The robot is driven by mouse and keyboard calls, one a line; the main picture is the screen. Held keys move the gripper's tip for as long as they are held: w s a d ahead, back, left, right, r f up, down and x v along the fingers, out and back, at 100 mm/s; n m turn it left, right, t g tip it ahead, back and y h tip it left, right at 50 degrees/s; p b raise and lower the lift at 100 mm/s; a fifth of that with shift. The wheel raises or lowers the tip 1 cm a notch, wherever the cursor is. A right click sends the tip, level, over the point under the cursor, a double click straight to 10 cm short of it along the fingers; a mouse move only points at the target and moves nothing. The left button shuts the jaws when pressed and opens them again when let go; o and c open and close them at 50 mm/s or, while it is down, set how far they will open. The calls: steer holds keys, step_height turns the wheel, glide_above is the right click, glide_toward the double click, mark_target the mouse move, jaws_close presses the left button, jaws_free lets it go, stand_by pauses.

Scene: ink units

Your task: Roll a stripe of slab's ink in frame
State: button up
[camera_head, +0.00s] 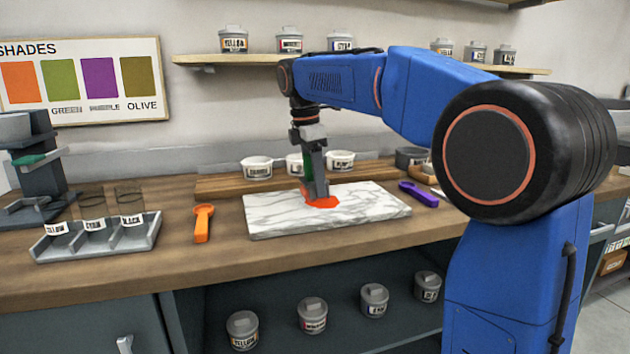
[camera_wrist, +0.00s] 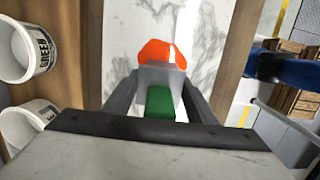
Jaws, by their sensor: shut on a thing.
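The marble slab (camera_head: 365,212) lies on the wooden counter, and it also shows in the wrist view (camera_wrist: 205,25). An orange-red ink patch (camera_head: 325,203) is on the slab's middle; the wrist view shows it (camera_wrist: 155,50) just beyond the held tool. My gripper (camera_head: 315,183) points down over the slab, shut on a green-handled tool (camera_wrist: 160,102) with a pale grey end. This end meets the ink's edge in the wrist view; I cannot tell whether it touches the ink or what kind of tool end it is. I cannot make out the frame.
An orange tool (camera_head: 203,222) lies left of the slab and a purple tool (camera_head: 418,194) lies right. White labelled tubs (camera_head: 257,168) stand behind it. A grey tray (camera_head: 95,240) with labelled compartments is at left. A SHADES chart (camera_head: 82,75) hangs on the wall.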

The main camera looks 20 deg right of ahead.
steer(key=shift+f, duration=0.6)
stand_by(0.3)
steer(key=shift+d, duration=0.1)
